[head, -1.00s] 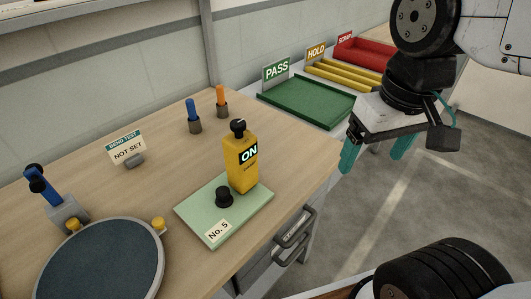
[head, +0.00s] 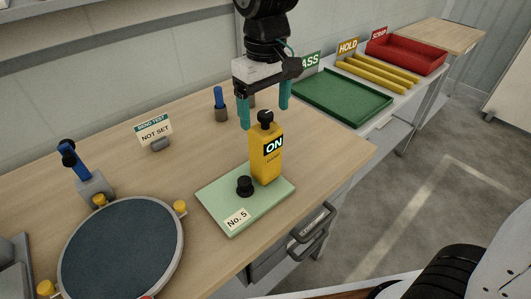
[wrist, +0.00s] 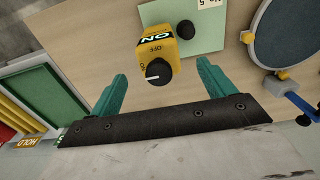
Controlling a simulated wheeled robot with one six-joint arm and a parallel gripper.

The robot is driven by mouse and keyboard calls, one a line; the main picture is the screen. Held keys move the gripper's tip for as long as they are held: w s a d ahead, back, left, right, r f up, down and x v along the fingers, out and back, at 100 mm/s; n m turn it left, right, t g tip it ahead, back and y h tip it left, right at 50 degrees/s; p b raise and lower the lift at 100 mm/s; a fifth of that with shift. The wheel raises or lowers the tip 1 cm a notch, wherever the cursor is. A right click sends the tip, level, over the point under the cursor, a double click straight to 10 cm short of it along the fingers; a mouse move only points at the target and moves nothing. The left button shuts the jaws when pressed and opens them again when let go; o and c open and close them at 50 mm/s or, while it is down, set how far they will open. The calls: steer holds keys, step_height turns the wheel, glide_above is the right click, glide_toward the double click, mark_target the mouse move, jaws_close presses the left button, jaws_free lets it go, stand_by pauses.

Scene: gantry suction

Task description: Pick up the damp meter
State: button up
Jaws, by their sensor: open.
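The damp meter (head: 266,158) is a yellow upright block with a black knob on top and an "ON" label on its face. It stands at the back right of a pale green board (head: 222,212) marked "No. 5", on the wooden bench. My gripper (head: 264,114) has teal fingers, open and empty, pointing down above and slightly behind the meter. In the wrist view the meter (wrist: 156,45) shows its knob top, just beyond and between the fingertips of my gripper (wrist: 162,84). No finger clearly touches it.
A black knob (head: 244,186) sits on the board beside the meter. A round dark plate (head: 122,250) lies at the left.

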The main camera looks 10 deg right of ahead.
mark_target(265, 127)
step_height(265, 127, down, 5)
steer(key=shift+w+r, duration=0.1)
steer(key=shift+w, duration=0.05)
jaws_close()
steer(key=shift+r, duration=0.15)
